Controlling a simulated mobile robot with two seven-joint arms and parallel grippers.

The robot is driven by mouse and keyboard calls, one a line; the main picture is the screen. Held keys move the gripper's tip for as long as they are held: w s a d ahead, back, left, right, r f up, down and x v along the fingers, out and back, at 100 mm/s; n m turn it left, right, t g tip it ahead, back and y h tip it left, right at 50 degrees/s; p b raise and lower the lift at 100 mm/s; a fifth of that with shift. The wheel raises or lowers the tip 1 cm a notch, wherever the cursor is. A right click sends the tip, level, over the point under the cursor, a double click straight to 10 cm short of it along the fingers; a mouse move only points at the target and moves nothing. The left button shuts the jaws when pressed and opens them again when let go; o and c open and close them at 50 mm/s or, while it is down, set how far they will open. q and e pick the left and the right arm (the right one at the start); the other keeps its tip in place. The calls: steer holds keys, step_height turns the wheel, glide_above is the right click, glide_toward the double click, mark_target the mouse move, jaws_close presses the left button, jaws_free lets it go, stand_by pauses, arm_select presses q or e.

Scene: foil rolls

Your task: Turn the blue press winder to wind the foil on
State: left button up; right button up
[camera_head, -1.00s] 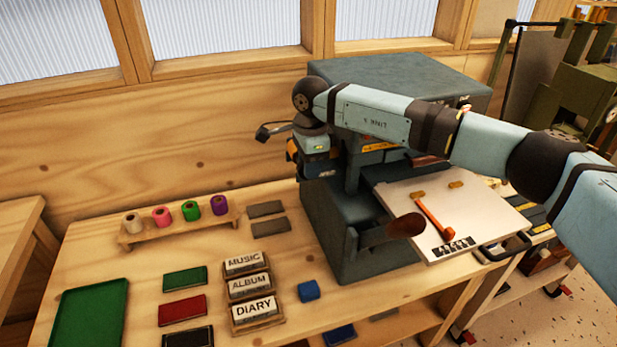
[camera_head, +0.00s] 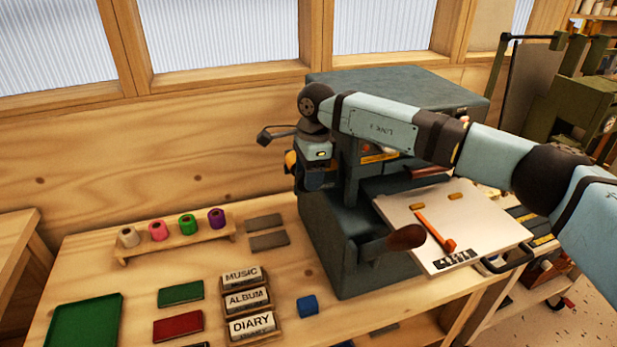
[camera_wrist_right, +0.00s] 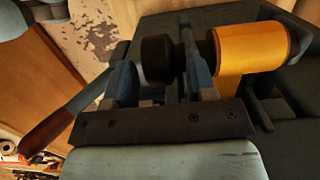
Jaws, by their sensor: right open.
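The blue-grey press (camera_head: 335,235) stands at the back of the bench. A dark round knob (camera_wrist_right: 158,58), which looks like its winder, sits beside a gold foil roll (camera_wrist_right: 248,48) in the right wrist view. The roll shows as a small gold patch (camera_head: 291,161) in the head view. My right gripper (camera_wrist_right: 161,68) is open, with one finger on each side of the knob; I cannot tell whether they touch it. In the head view my right gripper (camera_head: 319,178) points down at the press's left side, its fingertips hard to make out. My left gripper is out of view.
The press lever's brown grip (camera_head: 405,237) projects at the front. A pale board (camera_head: 480,225) with an orange tool (camera_head: 435,230) lies right of it. Spools on a wooden rack (camera_head: 175,243), label blocks (camera_head: 245,300) and a green tray (camera_head: 85,325) occupy the left bench.

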step_height(320, 180, up, 13)
steer(key=d+b, duration=0.1)
steer(key=shift+w+d+f+b, duration=0.15)
steer(key=shift+b, duration=0.2)
